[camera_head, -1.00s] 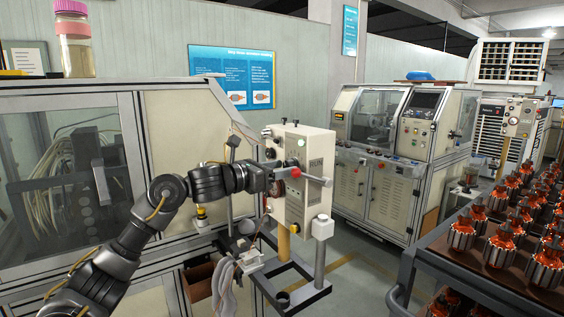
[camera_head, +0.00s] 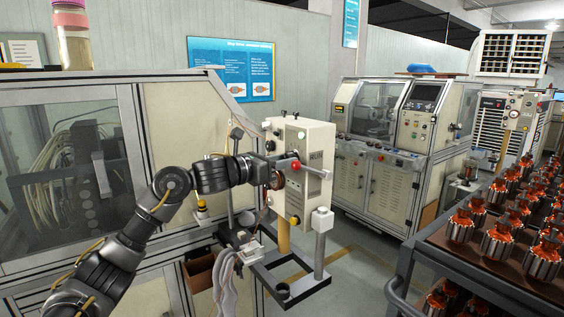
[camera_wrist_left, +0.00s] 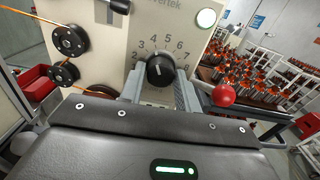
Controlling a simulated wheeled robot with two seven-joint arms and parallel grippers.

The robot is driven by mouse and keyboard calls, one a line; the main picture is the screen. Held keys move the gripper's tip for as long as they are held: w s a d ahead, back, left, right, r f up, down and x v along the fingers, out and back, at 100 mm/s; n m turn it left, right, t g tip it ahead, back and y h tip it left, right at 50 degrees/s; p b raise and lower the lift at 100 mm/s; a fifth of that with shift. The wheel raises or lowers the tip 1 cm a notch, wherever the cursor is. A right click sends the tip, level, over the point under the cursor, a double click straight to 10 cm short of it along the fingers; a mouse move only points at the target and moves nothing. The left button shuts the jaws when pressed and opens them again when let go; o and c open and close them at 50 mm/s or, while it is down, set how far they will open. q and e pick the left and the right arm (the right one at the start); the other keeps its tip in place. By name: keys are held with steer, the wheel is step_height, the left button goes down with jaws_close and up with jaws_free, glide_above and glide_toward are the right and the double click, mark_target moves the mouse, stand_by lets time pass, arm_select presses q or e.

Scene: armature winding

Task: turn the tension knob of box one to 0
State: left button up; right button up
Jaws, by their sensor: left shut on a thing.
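The cream tension box (camera_head: 305,139) stands on a post in the middle of the head view. Its dial face fills the upper left of the left wrist view, with printed numbers, 2 to 7 readable, around a black knob (camera_wrist_left: 160,70). My left gripper (camera_wrist_left: 160,88) is shut on this knob, with one finger on each side. The knob's pale mark is small, and I cannot tell exactly which number it faces. In the head view my left gripper (camera_head: 277,171) is at the box's left face, and the knob is hidden there. My right gripper is not in view.
A red ball on a lever (camera_head: 295,165) sits close to the gripper; it also shows in the wrist view (camera_wrist_left: 223,95). Black pulleys (camera_wrist_left: 69,41) with orange wire lie left of the dial. A cart of copper armatures (camera_head: 500,243) stands right, winding machines (camera_head: 380,190) behind.

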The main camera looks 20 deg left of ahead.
arm_select(q)
steer(key=n+p, duration=0.1)
steer(key=n, duration=0.6)
steer(key=n+p, duration=0.1)
steer(key=n, duration=0.6)
steer(key=n+p, duration=0.1)
steer(key=n, duration=0.6)
steer(key=shift+r, duration=0.25)
steer(key=shift+n, duration=0.3)
steer(key=o, duration=1)
steer(key=shift+f, duration=0.1)
steer(key=shift+c, duration=0.2)
